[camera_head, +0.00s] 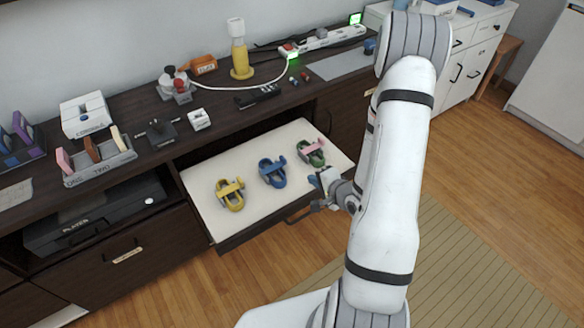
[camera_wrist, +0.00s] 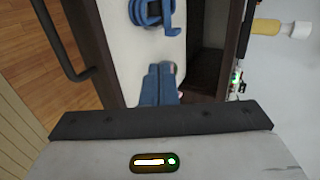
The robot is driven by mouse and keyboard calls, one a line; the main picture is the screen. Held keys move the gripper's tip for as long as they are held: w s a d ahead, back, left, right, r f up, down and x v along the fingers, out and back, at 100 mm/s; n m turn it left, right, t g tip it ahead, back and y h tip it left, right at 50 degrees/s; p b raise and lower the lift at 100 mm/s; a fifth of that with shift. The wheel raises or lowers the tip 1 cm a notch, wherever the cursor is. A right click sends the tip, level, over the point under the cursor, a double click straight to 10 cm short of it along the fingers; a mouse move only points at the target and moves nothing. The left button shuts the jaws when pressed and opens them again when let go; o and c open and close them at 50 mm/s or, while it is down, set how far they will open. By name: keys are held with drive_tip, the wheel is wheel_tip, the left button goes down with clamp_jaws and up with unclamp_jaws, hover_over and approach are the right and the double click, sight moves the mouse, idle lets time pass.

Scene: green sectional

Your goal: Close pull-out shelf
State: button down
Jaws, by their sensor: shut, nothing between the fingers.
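The pull-out shelf (camera_head: 205,190) has a white top and dark front, and it stands pulled out of the dark cabinet. In the wrist view its white surface (camera_wrist: 118,45) fills the middle. Its dark bar handle (camera_head: 297,216) is on the front and shows at the left of the wrist view (camera_wrist: 76,70). On the shelf are a yellow clamp-like item (camera_head: 230,194), a blue one (camera_head: 272,172) and a green one with a pink part (camera_head: 311,152). My gripper (camera_head: 316,181) is shut and empty, over the shelf's right front part. Its blue fingers (camera_wrist: 160,84) touch each other.
The cabinet top (camera_head: 225,120) holds a lamp-like yellow item (camera_head: 241,60), a power strip (camera_head: 325,39), a tray with colored blocks (camera_head: 98,160) and small items. A black player (camera_head: 95,215) sits in the left bay. Open wooden floor (camera_head: 480,150) lies to the right.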

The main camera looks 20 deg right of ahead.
drive_tip(key=shift+w+a+f+b, duration=0.1)
drive_tip(key=shift+w+f+b, duration=0.55)
drive_tip(key=shift+b, duration=2.15)
drive_tip(key=b, duration=0.4)
drive_tip(key=shift+w+a+f, duration=0.2)
drive_tip(key=shift+w, duration=0.05)
drive_tip(key=b, duration=0.2)
approach(286, 163)
drive_tip(key=f, duration=0.3)
drive_tip(key=shift+w+a+f, duration=0.1)
drive_tip(key=shift+w+a, duration=0.1)
drive_tip(key=shift+w, duration=0.1)
drive_tip(key=w, duration=0.1)
drive_tip(key=w+a+b, duration=0.1)
drive_tip(key=w, duration=0.1)
drive_tip(key=shift+w, duration=0.25)
drive_tip(key=shift+w+a, duration=0.2)
drive_tip(key=shift+w, duration=0.3)
